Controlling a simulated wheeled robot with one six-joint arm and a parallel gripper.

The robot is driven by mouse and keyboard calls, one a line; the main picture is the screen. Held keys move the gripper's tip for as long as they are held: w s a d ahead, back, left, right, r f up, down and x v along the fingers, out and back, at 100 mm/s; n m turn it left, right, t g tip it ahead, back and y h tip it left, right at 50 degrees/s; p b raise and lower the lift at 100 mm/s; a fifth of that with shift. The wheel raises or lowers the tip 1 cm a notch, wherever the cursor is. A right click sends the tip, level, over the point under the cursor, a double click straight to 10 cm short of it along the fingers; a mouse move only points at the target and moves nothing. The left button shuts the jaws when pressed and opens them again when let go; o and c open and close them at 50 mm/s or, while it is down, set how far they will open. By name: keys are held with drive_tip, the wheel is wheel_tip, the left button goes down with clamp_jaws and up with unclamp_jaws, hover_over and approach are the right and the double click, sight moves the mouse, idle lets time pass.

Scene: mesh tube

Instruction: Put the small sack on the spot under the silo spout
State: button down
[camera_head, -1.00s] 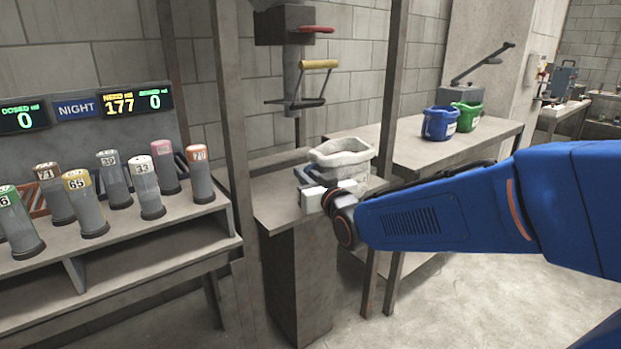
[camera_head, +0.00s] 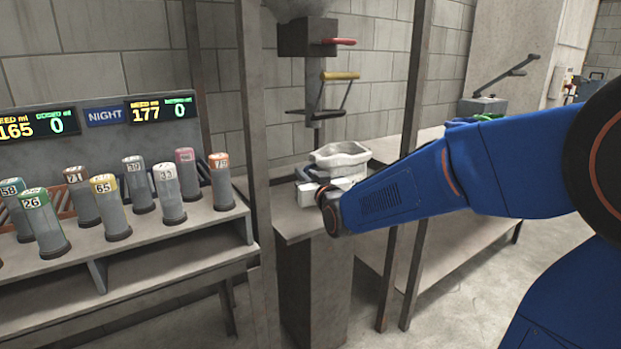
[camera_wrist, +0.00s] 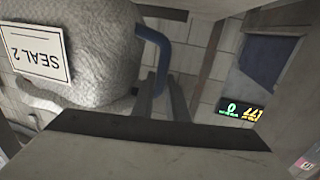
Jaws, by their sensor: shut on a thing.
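The small sack (camera_head: 342,157) is pale grey with an open top. In the head view it is upright over the pedestal stand (camera_head: 290,226), just right of and below the silo spout (camera_head: 313,100). I cannot tell whether its base touches the stand. My gripper (camera_head: 314,182) is at the sack's near left side and is shut on its blue handle. In the wrist view, the two dark fingers (camera_wrist: 162,97) meet the blue handle (camera_wrist: 158,50), and the sack (camera_wrist: 95,60) with a "SEAL 2" label fills the upper left. The marked spot is hidden.
Numbered canisters (camera_head: 104,206) stand on the left bench (camera_head: 150,238). Dark upright posts (camera_head: 254,110) and (camera_head: 408,150) flank the stand. Red and yellow levers (camera_head: 340,76) stick out beside the spout.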

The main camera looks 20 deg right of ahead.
drive_tip(key=w+a+f, duration=0.1)
drive_tip(key=w+a, duration=0.1)
drive_tip(key=w, duration=0.5)
drive_tip(key=w+a+f, duration=0.1)
drive_tip(key=w+a, duration=0.1)
drive_tip(key=w, duration=0.5)
drive_tip(key=shift+a+f, duration=0.15)
drive_tip(key=shift+a, duration=0.1)
idle(0.4)
drive_tip(key=c, duration=1.7)
unclamp_jaws()
drive_tip(key=shift+o, duration=0.2)
drive_tip(key=s+d, duration=0.2)
drive_tip(key=s, duration=1.5)
drive_tip(key=s+d+f+g, duration=0.3)
drive_tip(key=s+f+g, duration=0.1)
drive_tip(key=s, duration=0.8)
drive_tip(key=s+d+f+m+g+h, duration=0.1)
drive_tip(key=s+d+f+g, duration=0.3)
drive_tip(key=s, duration=0.9)
drive_tip(key=s+d+f+g+h, duration=0.1)
drive_tip(key=s+d+f+g, duration=0.3)
drive_tip(key=s, duration=0.8)
drive_tip(key=shift+s+f+g, duration=0.15)
drive_tip(key=shift+s+g, duration=0.15)
drive_tip(key=shift+g, duration=0.2)
